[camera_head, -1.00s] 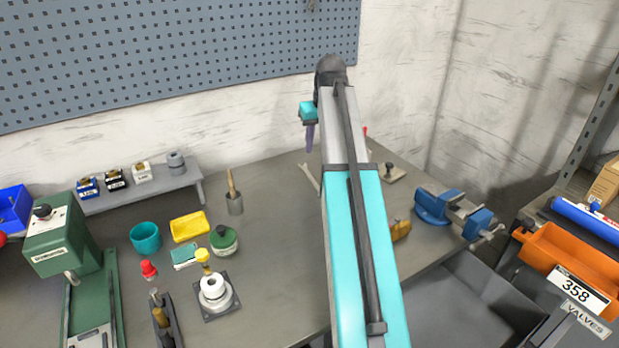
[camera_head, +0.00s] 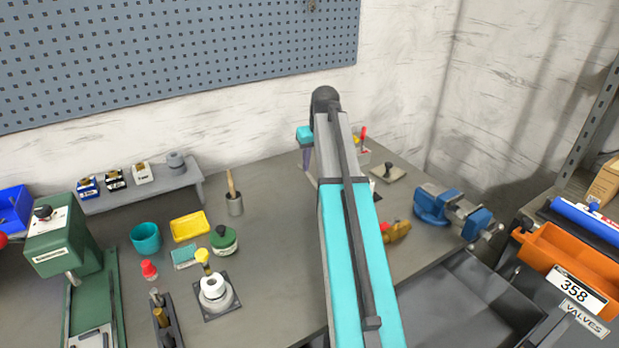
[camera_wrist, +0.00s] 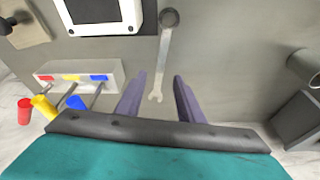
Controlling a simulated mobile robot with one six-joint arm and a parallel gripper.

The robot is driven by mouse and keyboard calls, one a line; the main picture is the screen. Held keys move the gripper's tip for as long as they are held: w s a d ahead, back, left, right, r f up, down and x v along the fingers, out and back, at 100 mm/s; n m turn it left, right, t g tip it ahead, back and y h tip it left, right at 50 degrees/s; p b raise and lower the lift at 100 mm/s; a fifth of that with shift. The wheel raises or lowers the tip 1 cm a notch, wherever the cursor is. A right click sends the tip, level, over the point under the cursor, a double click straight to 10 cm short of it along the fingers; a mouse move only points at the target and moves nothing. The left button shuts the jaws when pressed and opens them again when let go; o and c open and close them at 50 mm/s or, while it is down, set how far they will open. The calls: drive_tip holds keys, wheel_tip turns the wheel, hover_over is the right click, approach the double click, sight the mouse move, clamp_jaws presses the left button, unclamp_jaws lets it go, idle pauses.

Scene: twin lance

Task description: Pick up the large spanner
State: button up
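The large spanner (camera_wrist: 166,45) is a grey metal wrench with a ring end and an open jaw. In the wrist view it lies on the grey bench, its jaw end pointing back toward my gripper. My gripper (camera_wrist: 159,77) is open, its two purple fingers on either side of the spanner's lower part. I cannot tell the exact height left between the fingertips and the bench. In the head view my gripper (camera_head: 306,160) is at the back of the bench, and the spanner is mostly hidden behind it and my arm.
In the wrist view, a rack (camera_wrist: 80,72) with red, yellow and blue handles stands left of the fingers. A white-framed device (camera_wrist: 103,18) lies close to the spanner's left. A grey cup (camera_wrist: 303,66) is at right. A blue vise (camera_head: 440,207) stands right of my arm.

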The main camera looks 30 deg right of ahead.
sight(311, 179)
drive_tip(key=shift+f, duration=0.15)
drive_tip(key=shift+p+x, duration=0.35)
drive_tip(key=shift+x, duration=2.1)
drive_tip(key=shift+s+a, duration=0.1)
clamp_jaws()
